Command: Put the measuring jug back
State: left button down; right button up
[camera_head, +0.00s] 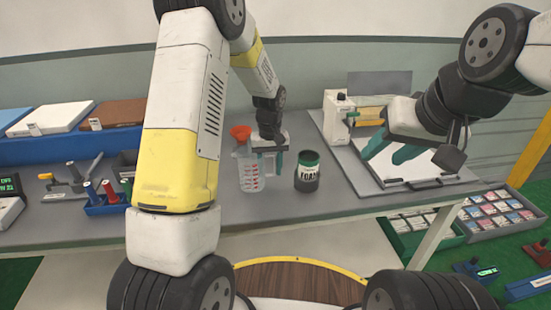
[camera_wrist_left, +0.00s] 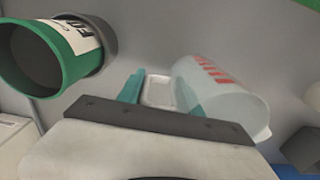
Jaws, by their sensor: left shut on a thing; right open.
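The clear measuring jug (camera_head: 249,172) with red markings stands upright on the grey bench, at or very near its surface. It also shows in the left wrist view (camera_wrist_left: 228,100). My left gripper (camera_head: 267,162) is at the jug's right side, its teal fingers (camera_wrist_left: 160,92) shut on the jug's pale handle. An orange funnel-like piece (camera_head: 240,132) shows at the jug's top; I cannot tell whether it sits in the jug or behind it. My right gripper (camera_head: 390,152) is open and empty above the white framed panel at the right.
A green and dark FOAM can (camera_head: 307,172) stands just right of my left gripper and in the left wrist view (camera_wrist_left: 58,52). A blue holder (camera_head: 104,204) with coloured tools is at the left. A white device (camera_head: 339,117) stands behind. Bare bench (camera_head: 335,205) lies in front of the can.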

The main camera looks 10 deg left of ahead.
pick_arm(q)
jog(key=shift+f, duration=0.3)
jog(key=c, duration=0.8)
grip_release()
notch_tip(320, 180, up, 12)
jog(key=shift+f, duration=0.1)
jog(key=s+a+r+t+h, duration=0.1)
jog(key=s+a+r, duration=0.1)
jog(key=s+r, duration=0.5)
jog(key=s+a+r+m+t, duration=0.1)
jog(key=s+r+t, duration=0.1)
jog(key=s, duration=0.7)
jog(key=s+r+m+t+h, duration=0.1)
jog(key=s+r+m+t, duration=0.1)
jog(key=s+r, duration=0.3)
jog(key=s+t, duration=0.1)
jog(key=s, duration=0.3)
jog(key=shift+s+a+r+m, duration=0.2)
jog(key=shift+s+a+m, duration=0.1)
jog(key=shift+s+a, duration=0.1)
